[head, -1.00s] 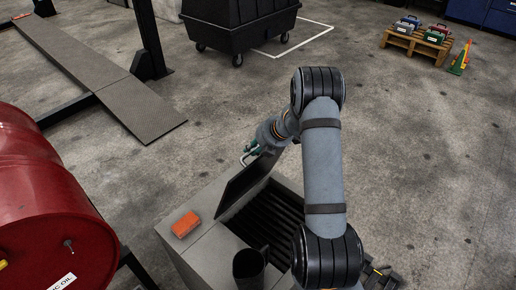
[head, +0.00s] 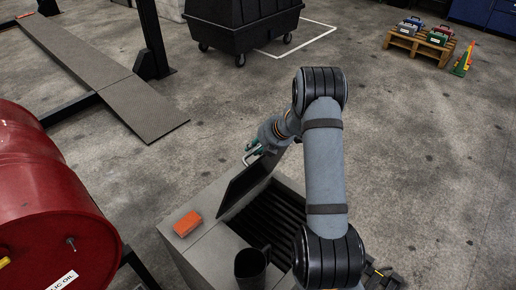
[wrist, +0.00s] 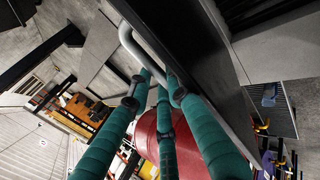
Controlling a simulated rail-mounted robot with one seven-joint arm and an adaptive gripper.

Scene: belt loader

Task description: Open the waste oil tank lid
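The waste oil tank (head: 203,250) is a grey box at the bottom centre of the head view. Its dark lid (head: 243,188) stands raised at a steep tilt, showing the black slatted inside of the tank. A bent metal handle (head: 250,157) sticks out near the lid's upper edge; the handle also shows in the wrist view (wrist: 139,45). My gripper (head: 265,147) is at this handle, on the lid's far side. In the wrist view my teal fingers (wrist: 160,80) converge around the handle bar and appear closed on it; the exact contact is partly hidden.
An orange-red block (head: 187,223) and a dark cylindrical container (head: 251,266) are on the tank. A ramp (head: 110,85), a black wheeled bin (head: 243,22) and a loaded pallet (head: 420,45) stand farther off.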

